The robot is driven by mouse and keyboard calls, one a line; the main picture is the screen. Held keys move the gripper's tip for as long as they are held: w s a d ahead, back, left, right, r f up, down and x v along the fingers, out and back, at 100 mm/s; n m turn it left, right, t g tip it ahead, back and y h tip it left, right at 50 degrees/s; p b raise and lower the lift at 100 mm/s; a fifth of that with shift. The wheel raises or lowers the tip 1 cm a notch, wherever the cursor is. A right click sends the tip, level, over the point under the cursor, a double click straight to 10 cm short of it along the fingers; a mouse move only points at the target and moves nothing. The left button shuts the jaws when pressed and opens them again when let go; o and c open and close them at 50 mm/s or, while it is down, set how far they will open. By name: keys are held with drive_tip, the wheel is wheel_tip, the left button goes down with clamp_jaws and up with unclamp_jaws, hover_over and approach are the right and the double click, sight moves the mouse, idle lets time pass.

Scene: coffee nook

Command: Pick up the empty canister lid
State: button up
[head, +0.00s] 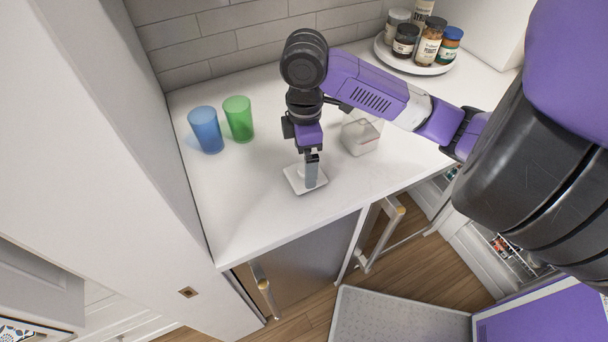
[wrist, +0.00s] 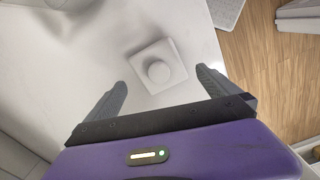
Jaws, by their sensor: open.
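The canister lid (wrist: 172,79) is a white square with a raised round knob in its middle. It lies flat on the white counter. In the head view the lid (head: 293,184) is near the counter's front edge, partly hidden by my gripper (head: 311,182). My gripper is above the lid and points down. In the wrist view my open gripper (wrist: 163,85) has its two dark fingers apart, to the left and right of the lid, with nothing between them that it grips. A clear square canister (head: 361,137) with pale contents stands to the right of my gripper.
A blue cup (head: 206,130) and a green cup (head: 238,119) stand at the left. A round white tray (head: 428,68) with several jars is at the back right. Counter (head: 225,211) left of the lid is clear.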

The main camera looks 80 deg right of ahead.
sight(294, 173)
drive_tip(key=shift+f+p, duration=0.5)
drive_tip(key=shift+f, duration=2.05)
drive_tip(key=c, duration=1.2)
